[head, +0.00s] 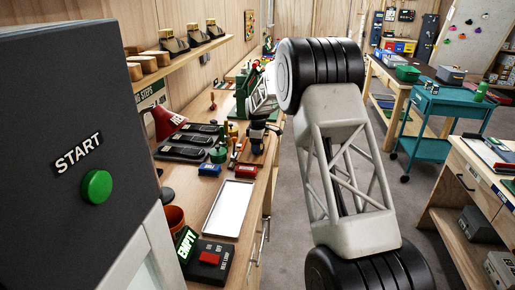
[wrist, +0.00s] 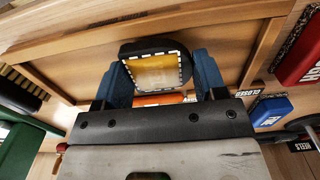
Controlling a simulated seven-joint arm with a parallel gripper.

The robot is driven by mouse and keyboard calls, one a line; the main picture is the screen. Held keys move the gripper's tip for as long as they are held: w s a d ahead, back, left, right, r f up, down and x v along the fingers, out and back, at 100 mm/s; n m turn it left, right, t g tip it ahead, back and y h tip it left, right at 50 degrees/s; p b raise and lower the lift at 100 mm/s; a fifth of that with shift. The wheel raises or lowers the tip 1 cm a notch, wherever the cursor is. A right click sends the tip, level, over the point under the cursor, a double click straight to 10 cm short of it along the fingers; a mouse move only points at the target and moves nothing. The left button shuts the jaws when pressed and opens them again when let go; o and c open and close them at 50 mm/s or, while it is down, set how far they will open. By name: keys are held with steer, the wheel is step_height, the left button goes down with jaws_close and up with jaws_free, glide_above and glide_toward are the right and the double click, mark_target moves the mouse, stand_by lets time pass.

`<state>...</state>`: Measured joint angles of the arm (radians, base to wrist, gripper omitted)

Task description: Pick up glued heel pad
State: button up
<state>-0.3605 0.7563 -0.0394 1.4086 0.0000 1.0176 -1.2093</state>
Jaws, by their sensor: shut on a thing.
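The glued heel pad (wrist: 157,50) is a dark, rounded pad. Its face carries a yellowish glossy patch inside a white dashed outline. It shows in the wrist view between the two blue fingers of my gripper (wrist: 162,76), which are shut on its sides. The glossy face is turned to the wrist camera. An orange thing (wrist: 158,99) shows behind the pad, close to the gripper's dark front bar. In the head view my arm reaches to the workbench near the green machine, and I cannot make out the pad there.
The wooden bench (head: 222,238) carries a white tray (head: 230,210), dark soles (head: 186,153), a green machine (head: 243,98) and small red and blue boxes. In the wrist view a red box (wrist: 300,60) and a blue box (wrist: 269,111) lie at right. A START cabinet (head: 65,100) stands left.

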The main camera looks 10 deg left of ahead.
steer(key=shift+r, duration=0.45)
steer(key=shift+s+d+r, duration=0.1)
steer(key=shift+s+r, duration=0.1)
steer(key=shift+r, duration=0.3)
steer(key=shift+s+r, duration=0.15)
steer(key=shift+r, duration=0.3)
steer(key=s+d, duration=0.1)
steer(key=s, duration=0.3)
steer(key=s+d+r, duration=0.1)
steer(key=s+d, duration=0.1)
steer(key=s, duration=0.3)
steer(key=s+d, duration=0.2)
steer(key=s, duration=0.3)
steer(key=shift+s+d+r, duration=0.15)
steer(key=shift+r, duration=0.05)
steer(key=shift+s, duration=0.1)
